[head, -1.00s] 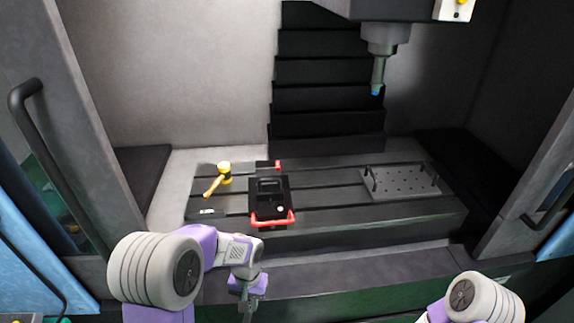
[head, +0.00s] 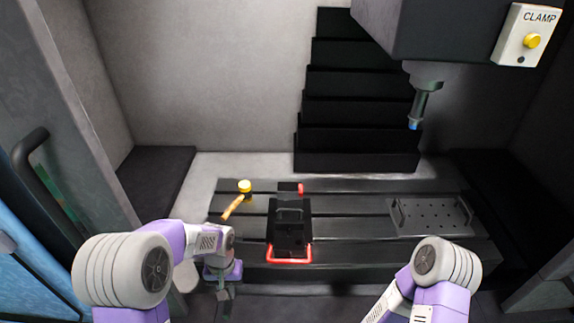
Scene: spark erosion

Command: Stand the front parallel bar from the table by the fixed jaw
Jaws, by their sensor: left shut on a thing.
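My left gripper (head: 223,293) hangs low in front of the machine table, left of and nearer than the black vise. It is shut on a thin dark piece, which I take to be the parallel bar; its outline is too small and dark to make out fully. I cannot clearly tell the fixed jaw from the rest. My right forearm shows at lower right; its gripper is out of view.
A perforated plate (head: 433,214) lies at the right. A spindle (head: 424,98) hangs above, beside a CLAMP button box (head: 531,36). The table between vise and plate is clear.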

